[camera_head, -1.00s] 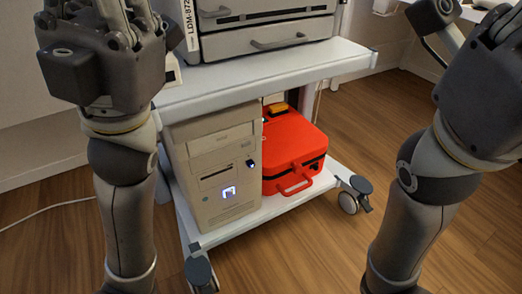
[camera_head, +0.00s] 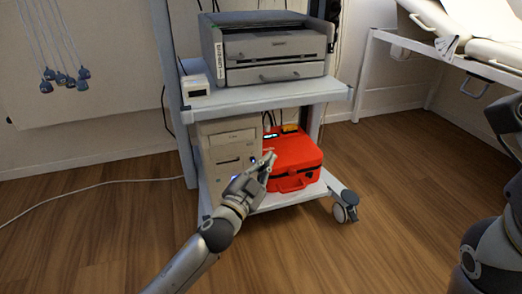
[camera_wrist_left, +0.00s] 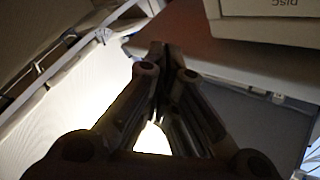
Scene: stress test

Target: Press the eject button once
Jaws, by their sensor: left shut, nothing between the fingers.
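A beige computer tower (camera_head: 220,139) stands on the lower shelf of a white cart. Its front has a disc drive and slots; I cannot make out the eject button. My left gripper (camera_head: 268,158) is in front of the tower's right side and the red case, shut and empty. In the left wrist view the closed fingertips (camera_wrist_left: 160,48) point up the picture, and a beige panel (camera_wrist_left: 270,8) with upside-down "DISC" lettering is at the upper right. Touch cannot be judged. My right gripper (camera_head: 507,120) is cut off at the right edge.
A red case (camera_head: 293,152) sits beside the tower on the lower shelf. The cart's upper shelf (camera_head: 270,97) holds a grey printer-like machine (camera_head: 275,52) and overhangs the tower. A bed (camera_head: 470,45) stands at the far right. Wooden floor is clear in front.

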